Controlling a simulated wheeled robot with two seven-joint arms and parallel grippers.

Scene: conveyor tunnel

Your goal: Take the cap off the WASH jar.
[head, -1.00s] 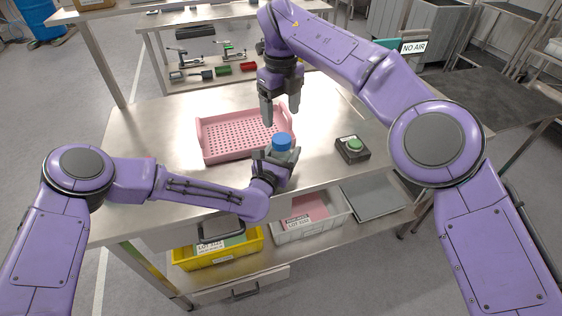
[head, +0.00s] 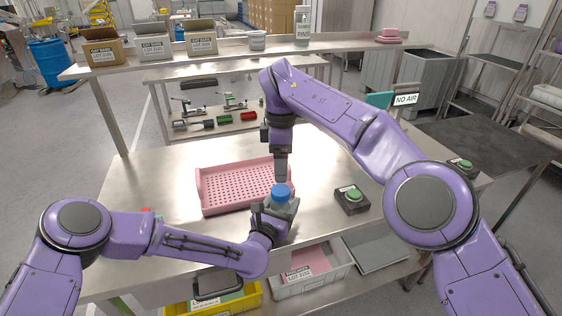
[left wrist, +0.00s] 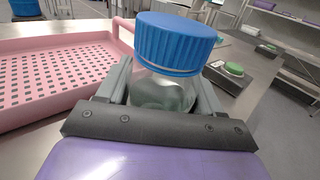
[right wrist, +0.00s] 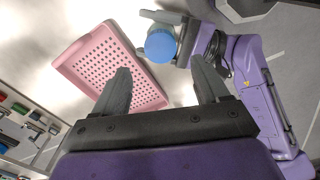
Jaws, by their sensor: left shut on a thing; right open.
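A clear jar (left wrist: 160,92) with a ribbed blue cap (left wrist: 178,42) is held upright in my left gripper (head: 276,207), above the front of the steel table. The cap is on the jar. It also shows in the head view (head: 281,191) and in the right wrist view (right wrist: 160,45). No label shows on the jar, so I cannot read WASH on it. My right gripper (right wrist: 162,72) is open and empty, pointing down. In the head view it (head: 281,177) hangs just above and behind the cap, its fingers lined up one behind the other.
A pink perforated tray (head: 203,199) lies left of the jar. A green push button on a black box (head: 352,201) stands to the right. A bottle labelled RINSE (head: 302,26) stands on the back shelf among open boxes. Bins (head: 327,274) sit below the table.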

